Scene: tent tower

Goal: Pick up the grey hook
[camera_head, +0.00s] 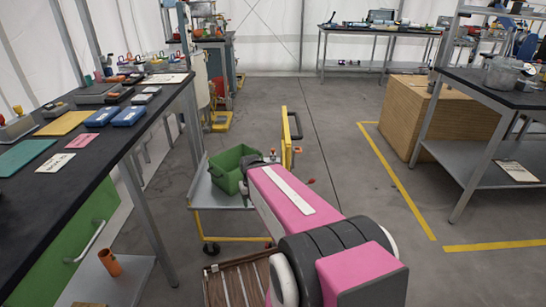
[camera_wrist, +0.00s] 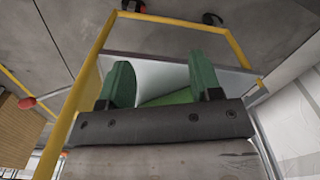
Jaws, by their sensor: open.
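I cannot clearly make out a grey hook in either view. In the wrist view my gripper (camera_wrist: 161,80) is open, with two green fingers set apart on a dark bar. Between the fingers I see a pale surface and a patch of green, and no object is clearly gripped. In the head view my pink arm reaches forward over the cart (camera_head: 207,192), and its far end is beside the green bin (camera_head: 230,168). My fingers are hidden there. The bin's inside is mostly hidden.
The cart has a yellow frame (camera_head: 285,140); its frame also surrounds the fingers in the wrist view (camera_wrist: 88,72). A black table (camera_head: 75,205) on the left holds mats, blue boxes and small items. A wooden box (camera_head: 440,120) and shelf stand right. Floor between is clear.

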